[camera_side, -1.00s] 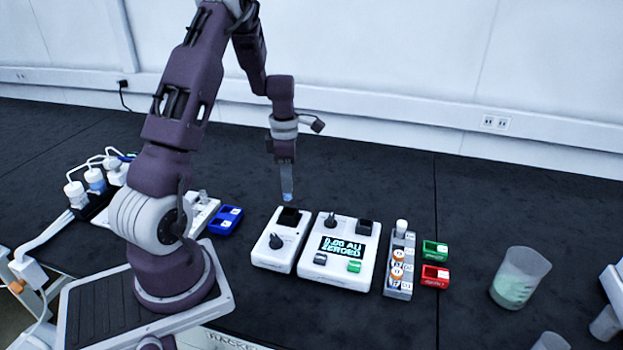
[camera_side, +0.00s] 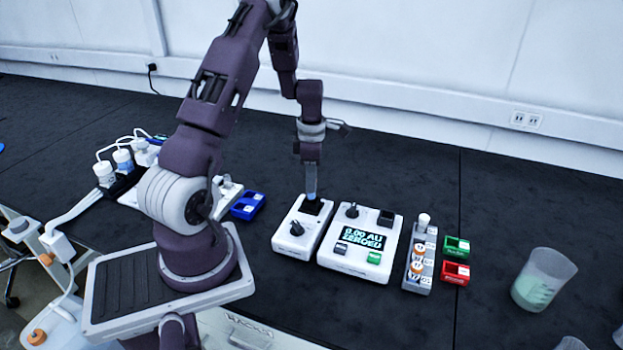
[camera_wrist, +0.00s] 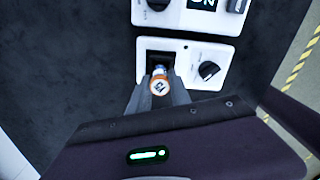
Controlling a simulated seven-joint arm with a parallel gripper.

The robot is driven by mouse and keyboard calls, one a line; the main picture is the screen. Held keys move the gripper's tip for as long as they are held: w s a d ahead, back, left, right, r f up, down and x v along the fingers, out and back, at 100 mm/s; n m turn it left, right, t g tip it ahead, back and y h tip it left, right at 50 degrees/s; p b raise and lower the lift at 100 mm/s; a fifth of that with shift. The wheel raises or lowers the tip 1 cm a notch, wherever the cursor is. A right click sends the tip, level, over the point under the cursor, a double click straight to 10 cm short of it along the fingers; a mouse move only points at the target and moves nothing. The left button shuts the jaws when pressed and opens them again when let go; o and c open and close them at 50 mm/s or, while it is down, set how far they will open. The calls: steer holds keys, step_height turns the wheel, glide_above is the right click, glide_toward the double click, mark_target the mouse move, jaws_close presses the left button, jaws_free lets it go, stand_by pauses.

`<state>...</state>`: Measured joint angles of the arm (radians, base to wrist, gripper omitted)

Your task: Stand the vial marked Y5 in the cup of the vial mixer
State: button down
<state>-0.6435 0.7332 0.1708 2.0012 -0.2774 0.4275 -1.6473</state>
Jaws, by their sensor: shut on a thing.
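The vial mixer (camera_side: 297,238) is a small white box with a dark knob and a dark square cup (camera_side: 314,207) at its back. It also shows in the wrist view (camera_wrist: 191,52). My gripper (camera_side: 311,192) is directly over the cup, fingers pointing down. In the wrist view my gripper (camera_wrist: 158,88) is shut on a vial with an orange-ringed cap (camera_wrist: 159,86). The mark on its cap is too small to read surely. The vial lines up with the dark cup (camera_wrist: 157,56); its lower end is hidden, so I cannot tell how far inside it is.
A white meter with a lit display (camera_side: 358,245) stands right beside the mixer. Further right are a grey rack (camera_side: 420,268) with several vials, green (camera_side: 456,246) and red (camera_side: 455,272) trays, and a beaker (camera_side: 543,280). A blue tray (camera_side: 248,205) lies left.

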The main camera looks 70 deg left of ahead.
steer(key=shift+f, duration=1.4)
steer(key=c, duration=1.1)
jaws_free()
steer(key=shift+r, duration=4.05)
